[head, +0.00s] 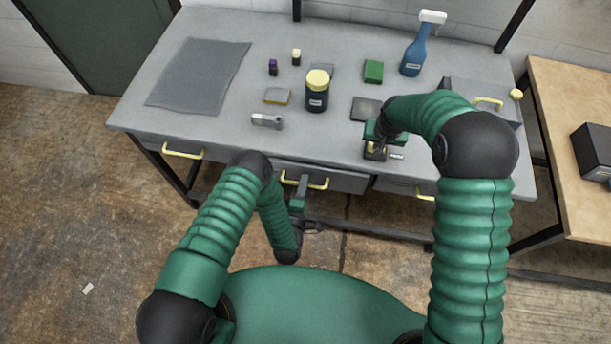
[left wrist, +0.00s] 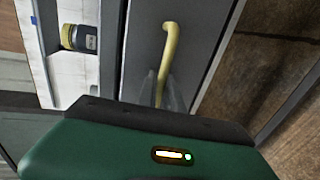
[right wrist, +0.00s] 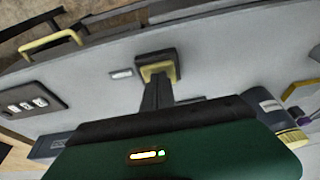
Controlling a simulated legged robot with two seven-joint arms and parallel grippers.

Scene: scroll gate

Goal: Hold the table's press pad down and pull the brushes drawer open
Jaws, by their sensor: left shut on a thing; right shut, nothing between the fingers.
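The press pad (head: 376,153), a dark block with a yellow top, is near the table's front edge right of centre. It also shows in the right wrist view (right wrist: 158,72). My right gripper (head: 378,146) is shut and empty, its fingertips at the pad's top; how far the pad is pressed is hidden. The middle drawer (head: 345,181) has a yellow handle (head: 319,186), also in the left wrist view (left wrist: 169,45). My left gripper (head: 302,184) is shut on this handle. The drawer looks closed or nearly so. I cannot read which drawer is for brushes.
A left drawer handle (head: 183,154) and a right one (head: 425,195) flank the middle drawer. On the table (head: 215,130) are a dark jar (head: 317,97), a blue spray bottle (head: 415,52), a green block (head: 373,71) and a grey mat (head: 200,75). Floor before the drawers is clear.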

